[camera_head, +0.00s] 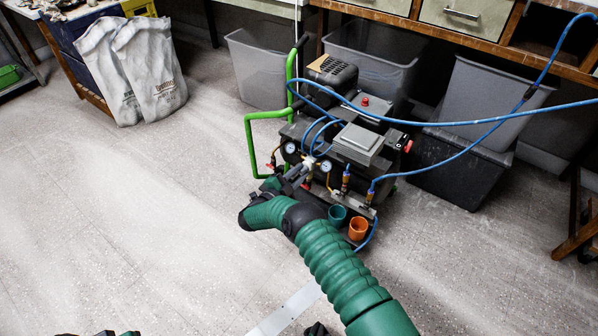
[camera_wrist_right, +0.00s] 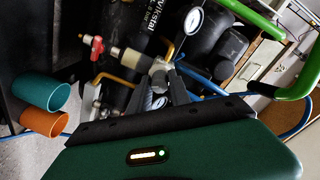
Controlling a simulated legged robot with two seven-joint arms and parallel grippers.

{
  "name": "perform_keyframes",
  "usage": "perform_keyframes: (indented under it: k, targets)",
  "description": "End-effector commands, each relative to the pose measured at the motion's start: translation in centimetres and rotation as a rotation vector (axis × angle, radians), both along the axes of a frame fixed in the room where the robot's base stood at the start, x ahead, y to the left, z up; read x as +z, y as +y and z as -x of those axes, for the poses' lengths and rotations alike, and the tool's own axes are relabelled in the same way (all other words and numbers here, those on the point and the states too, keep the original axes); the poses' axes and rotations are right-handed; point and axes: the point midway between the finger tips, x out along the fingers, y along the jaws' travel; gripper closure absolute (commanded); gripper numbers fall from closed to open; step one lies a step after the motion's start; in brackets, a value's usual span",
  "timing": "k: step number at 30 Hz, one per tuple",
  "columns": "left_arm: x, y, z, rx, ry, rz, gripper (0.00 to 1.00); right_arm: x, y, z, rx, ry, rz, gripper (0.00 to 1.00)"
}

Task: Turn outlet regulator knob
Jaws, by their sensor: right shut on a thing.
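The air compressor (camera_head: 345,140) stands on the floor with pressure gauges, brass fittings and blue hoses on its front. My right gripper (camera_head: 300,180) reaches its front between two gauges. In the right wrist view its dark fingers (camera_wrist_right: 160,88) are shut on the grey outlet regulator knob (camera_wrist_right: 158,70), at the regulator between the gauges. The fingers partly hide the knob.
A green handle frame (camera_head: 250,140) rises at the compressor's left. Teal (camera_head: 337,215) and orange (camera_head: 358,229) cups sit at its front. A blue hose (camera_head: 470,122) runs to the right. Grey bins (camera_head: 480,105) stand behind; the floor (camera_head: 120,220) at left is clear.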

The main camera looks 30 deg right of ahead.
Motion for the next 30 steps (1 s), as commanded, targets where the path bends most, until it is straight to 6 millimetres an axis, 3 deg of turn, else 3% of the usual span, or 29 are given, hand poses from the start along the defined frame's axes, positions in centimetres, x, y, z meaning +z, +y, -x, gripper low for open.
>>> perform_keyframes:
  k: [30]
  targets:
    - [3.7,0.0,0.0,0.000,0.000,0.000,0.69,-0.3,0.0,0.4,-0.008,-0.881,-0.372,1.00]
